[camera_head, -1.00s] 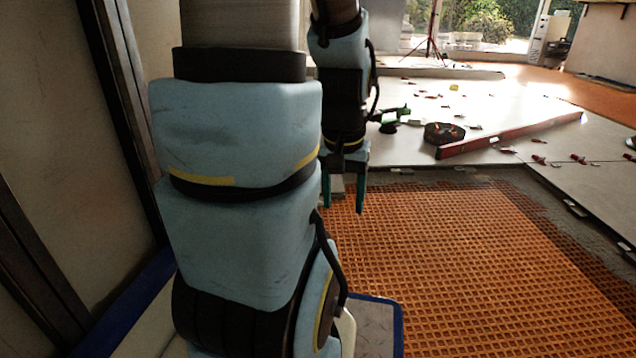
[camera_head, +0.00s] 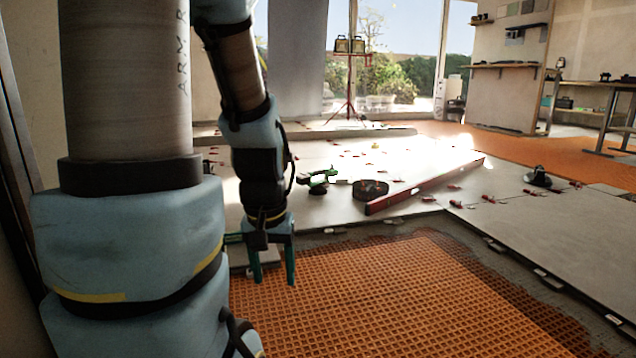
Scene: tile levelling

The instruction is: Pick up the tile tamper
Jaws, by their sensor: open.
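My gripper (camera_head: 273,266) hangs with its two dark green fingers apart and pointing down, above the near left edge of the orange mat (camera_head: 390,290). Nothing shows between the fingers. A small black tool with a raised top, possibly the tile tamper (camera_head: 537,179), sits on the grey tiles at the right, well apart from my gripper. A green and black tool (camera_head: 318,182) lies on the tiles beyond my gripper. I cannot tell for certain which of these is the tamper.
A black round container (camera_head: 370,190) and a long red level (camera_head: 425,186) lie on the tiles. Several red levelling clips stand along the tile joints. A red tripod (camera_head: 349,85) stands at the back; a workbench (camera_head: 603,112) is at the right. The orange mat is clear.

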